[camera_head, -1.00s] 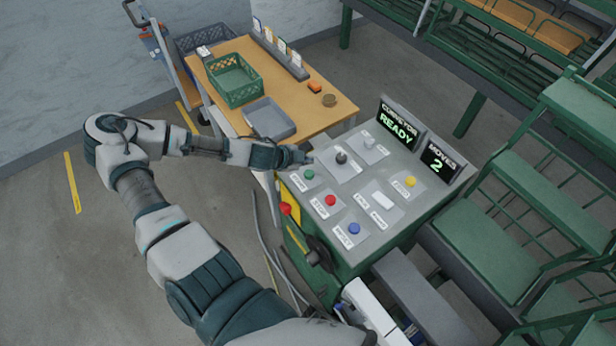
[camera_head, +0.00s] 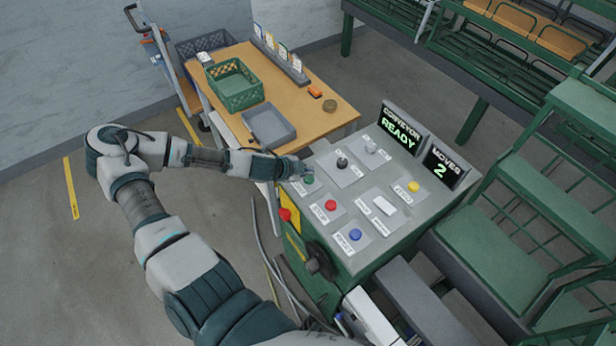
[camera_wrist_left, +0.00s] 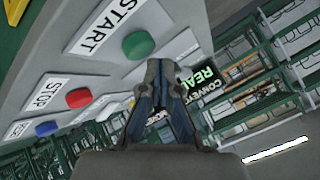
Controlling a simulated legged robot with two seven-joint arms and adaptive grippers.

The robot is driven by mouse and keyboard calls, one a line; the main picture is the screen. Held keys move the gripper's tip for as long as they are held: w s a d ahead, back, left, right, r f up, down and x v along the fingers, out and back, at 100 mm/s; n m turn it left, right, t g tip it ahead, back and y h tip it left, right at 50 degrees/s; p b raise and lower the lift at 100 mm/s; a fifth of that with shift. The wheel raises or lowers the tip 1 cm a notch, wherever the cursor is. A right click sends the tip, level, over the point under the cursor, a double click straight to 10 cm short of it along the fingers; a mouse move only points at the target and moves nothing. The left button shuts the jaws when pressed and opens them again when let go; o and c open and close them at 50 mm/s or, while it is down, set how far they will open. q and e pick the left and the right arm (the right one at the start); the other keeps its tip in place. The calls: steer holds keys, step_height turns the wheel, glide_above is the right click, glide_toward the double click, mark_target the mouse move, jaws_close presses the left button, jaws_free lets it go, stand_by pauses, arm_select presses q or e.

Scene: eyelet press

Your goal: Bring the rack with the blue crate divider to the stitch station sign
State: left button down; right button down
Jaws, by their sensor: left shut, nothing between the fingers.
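My left gripper (camera_head: 306,171) is shut and empty over the grey control panel (camera_head: 398,223), close to the green START button (camera_head: 308,180). In the left wrist view its closed fingertips (camera_wrist_left: 160,68) show just right of the green button (camera_wrist_left: 138,45); I cannot tell whether they touch it. The panel's screens read CONVEYOR READY (camera_head: 398,131) and MOVES 2 (camera_head: 443,167). Green racks (camera_head: 497,245) stand at the right, and more racks with orange and dark dividers (camera_head: 508,15) stand at the top right. I cannot make out a blue divider or the stitch station sign. My right gripper is out of view.
The panel also has a red STOP button (camera_head: 330,205), a blue button (camera_head: 354,235), a yellow button (camera_head: 413,186) and a dark lever knob (camera_head: 342,162). A wooden table (camera_head: 290,108) behind holds a green crate (camera_head: 234,84) and a grey tray (camera_head: 269,125). Cables hang left of the panel.

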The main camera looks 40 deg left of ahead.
arm_select(q)
steer(key=shift+d+r, duration=0.1)
steer(key=shift+d, duration=0.2)
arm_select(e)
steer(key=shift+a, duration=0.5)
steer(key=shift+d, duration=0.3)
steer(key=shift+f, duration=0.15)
arm_select(q)
steer(key=shift+s+f+b, duration=0.1)
steer(key=shift+f+b, duration=0.2)
steer(key=shift+f, duration=0.1)
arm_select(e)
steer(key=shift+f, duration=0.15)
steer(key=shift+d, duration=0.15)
